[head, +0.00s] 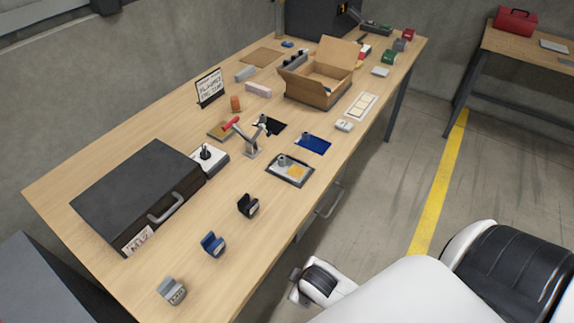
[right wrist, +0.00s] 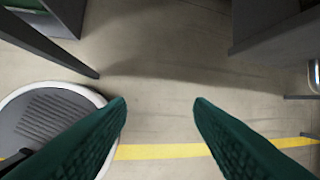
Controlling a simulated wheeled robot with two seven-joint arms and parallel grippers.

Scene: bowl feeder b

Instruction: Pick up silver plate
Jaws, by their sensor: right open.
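No piece stands out clearly as the silver plate. A shallow grey-rimmed tray (head: 272,174) lies near the front edge of the workbench in the head view, with a small grey piece (head: 283,161) and a yellow square (head: 298,172) in it. A flat light-grey item (head: 554,46) lies on the far table at the upper right. In the right wrist view my right gripper (right wrist: 160,103) is open, its green fingers apart with only floor between them. It is away from the workbench items. My left gripper is not in view.
The workbench (head: 130,190) holds a black case (head: 135,185), an open cardboard box (head: 310,92), a blue mat (head: 313,144) and three clip-like holders, including a blue one (head: 212,245). Concrete floor with a yellow line (head: 440,185) separates it from the far table (head: 530,50).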

